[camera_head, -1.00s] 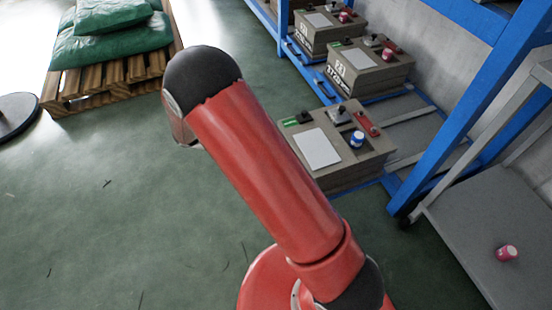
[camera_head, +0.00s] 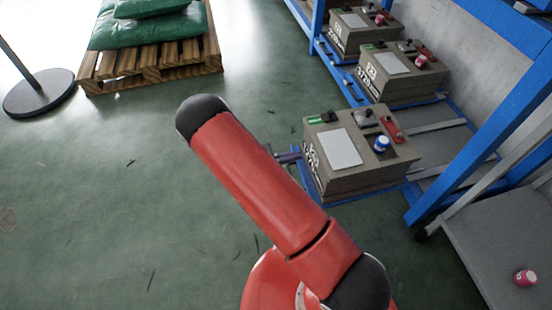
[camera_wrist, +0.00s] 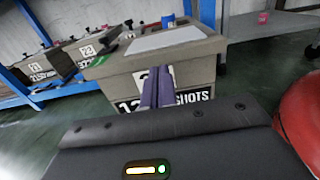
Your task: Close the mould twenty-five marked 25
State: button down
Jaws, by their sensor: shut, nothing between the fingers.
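The nearest mould (camera_head: 350,185) is a grey-brown box on the low blue rack. It has a pale plate, a green-and-black part, a grey block, a red part and a blue-and-white cap on top. In the wrist view this mould (camera_wrist: 200,60) stands straight ahead. Its front number is partly hidden behind my fingers, so I cannot read whether it is 25; "SHOTS" shows below. My gripper (camera_wrist: 158,88) has purple fingers, shut and empty, pointing at that front face. In the head view my gripper (camera_head: 290,157) is at the box's left side; I cannot tell whether it touches.
Two similar moulds, a middle one (camera_head: 405,80) and a far one (camera_head: 362,30), stand behind in a row. A blue rack post (camera_head: 480,150) and a grey table (camera_head: 500,235) with a pink cap (camera_head: 525,278) are at the right.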

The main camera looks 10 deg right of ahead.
aim_at(317, 152)
jog(key=shift+w+d, duration=0.1)
jog(key=shift+d, duration=2.5)
